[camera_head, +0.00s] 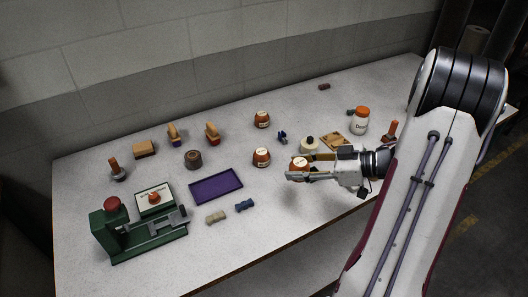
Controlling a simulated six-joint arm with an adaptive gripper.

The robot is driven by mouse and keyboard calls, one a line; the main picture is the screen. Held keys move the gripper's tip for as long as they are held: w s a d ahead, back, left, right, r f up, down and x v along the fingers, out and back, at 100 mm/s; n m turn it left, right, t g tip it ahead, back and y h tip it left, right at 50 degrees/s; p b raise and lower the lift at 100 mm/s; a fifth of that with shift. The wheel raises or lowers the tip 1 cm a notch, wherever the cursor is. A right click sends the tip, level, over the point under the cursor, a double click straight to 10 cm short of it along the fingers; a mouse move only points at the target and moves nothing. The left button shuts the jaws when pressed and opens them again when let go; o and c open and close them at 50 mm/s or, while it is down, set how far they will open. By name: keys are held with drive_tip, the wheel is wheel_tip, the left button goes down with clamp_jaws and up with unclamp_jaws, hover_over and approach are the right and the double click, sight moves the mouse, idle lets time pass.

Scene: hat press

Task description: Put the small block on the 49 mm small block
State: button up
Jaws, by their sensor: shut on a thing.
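My gripper (299,170) is right of centre, low over the table. Its fingers lie along both sides of a round orange-brown jar with a white label (299,162), and it is shut on this jar. The fingers hide part of the jar, and I cannot tell whether it touches the table. No thing is clearly marked as the 49 mm small block. A tan wooden block (144,149) lies at the left back, and a small dark reddish block (323,87) lies near the far edge. Neither is near my gripper.
A green press (115,238) stands at the front left. A purple tray (215,196) lies at mid-table, with a tan piece (215,217) and a blue piece (244,205) in front. Similar jars (261,157) (262,119) stand behind. The front middle is clear.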

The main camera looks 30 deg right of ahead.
drive_tip(key=w+a+r, duration=0.1)
drive_tip(key=w+a, duration=0.1)
drive_tip(key=w, duration=0.4)
drive_tip(key=w+a+r, duration=0.2)
drive_tip(key=w, duration=0.4)
wheel_tip(320, 180, up, 2)
drive_tip(key=m+t+h, duration=0.1)
hover_over(262, 151)
drive_tip(key=shift+a+r, duration=0.1)
drive_tip(key=shift+r, duration=0.1)
drive_tip(key=shift+f, duration=0.15)
drive_tip(key=shift+f, duration=3.05)
drive_tip(key=shift+f, duration=0.1)
drive_tip(key=shift+f, duration=1.75)
drive_tip(key=shift+f, duration=0.15)
